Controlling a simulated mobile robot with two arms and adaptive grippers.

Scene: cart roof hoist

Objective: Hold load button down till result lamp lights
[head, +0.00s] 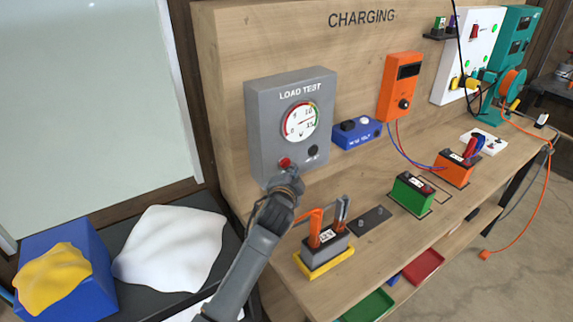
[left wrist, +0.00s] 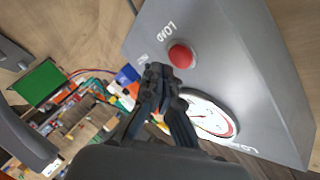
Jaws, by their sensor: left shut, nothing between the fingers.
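The grey load test box (head: 262,130) stands against the wooden back panel, with a round dial (head: 300,121) on its upper front. The red load button (head: 285,162) is low on its left and shows large in the left wrist view (left wrist: 181,56). A dark round part (head: 312,151), perhaps the result lamp, is to its right and looks unlit. My left gripper (head: 287,172) is shut and empty, its tips just below the button in the head view. In the left wrist view the tips (left wrist: 158,72) appear beside the button; I cannot tell if they touch it. My right gripper is not in view.
A grey battery (head: 325,257) with orange and grey clamps stands in a yellow tray right of my left arm. Further right are a green battery (head: 411,193) and an orange one (head: 455,168). A blue box (head: 357,133) sits beside the tester. White cloth (head: 170,248) lies at left.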

